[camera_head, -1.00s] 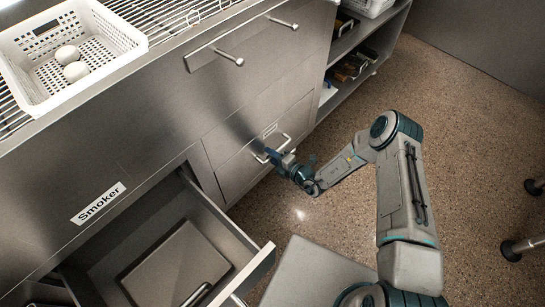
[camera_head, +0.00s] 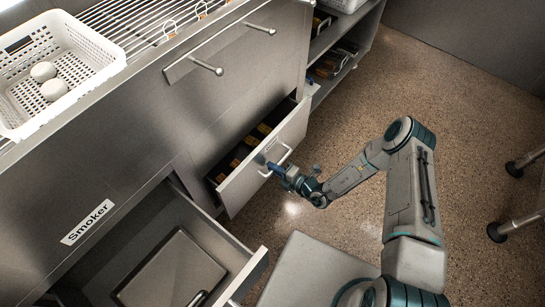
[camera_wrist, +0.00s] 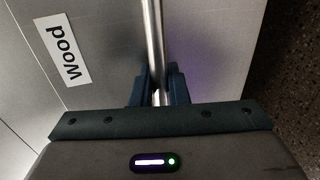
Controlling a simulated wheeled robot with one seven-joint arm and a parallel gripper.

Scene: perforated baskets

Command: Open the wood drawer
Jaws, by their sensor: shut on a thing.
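The wood drawer (camera_head: 262,160) is a grey metal drawer under the counter, and it stands partly open in the head view. Several yellow-brown pieces (camera_head: 246,146) lie inside it. Its front carries a white "wood" label (camera_wrist: 63,53), seen sideways in the wrist view. Its bar handle (camera_head: 287,154) also shows in the wrist view (camera_wrist: 153,45), running between my fingers. My gripper (camera_head: 276,169) is shut on the handle, and the fingers sit on both sides of the bar in the wrist view (camera_wrist: 158,88).
A larger open drawer (camera_head: 215,228) below the "Smoker" label (camera_head: 88,222) holds a flat grey lidded piece. A white perforated basket (camera_head: 95,50) with two round white items stands on the counter. Open shelves (camera_head: 335,60) are beyond.

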